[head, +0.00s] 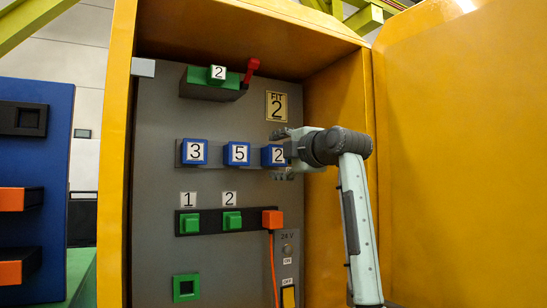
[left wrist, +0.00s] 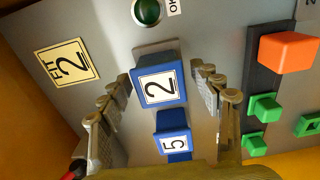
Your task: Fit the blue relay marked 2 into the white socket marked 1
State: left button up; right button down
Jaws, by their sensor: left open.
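The blue relay marked 2 (head: 272,156) is the rightmost of three blue blocks in a row on the grey panel. My left gripper (head: 283,155) is open at it. In the left wrist view the relay (left wrist: 160,84) lies between the spread fingers (left wrist: 163,76), with visible gaps on both sides. A white label 1 (head: 188,199) stands above a green block (head: 189,223) on a dark strip. I see no white socket marked 1 that I can make out. My right gripper is not in view.
Blue blocks 3 (head: 194,151) and 5 (head: 237,154) sit left of the relay. An orange plug (head: 272,219) with a cable is below. The yellow cabinet's right wall (head: 335,110) is close to my arm. A red lever (head: 251,68) is at the top.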

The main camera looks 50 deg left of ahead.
aim_at(279, 155)
pick_arm(q)
jog(key=shift+c, duration=0.4)
jog(key=c, duration=1.1)
jog(key=shift+s+d, duration=0.15)
jog(key=shift+d, duration=0.3)
jog(key=shift+v, duration=2.4)
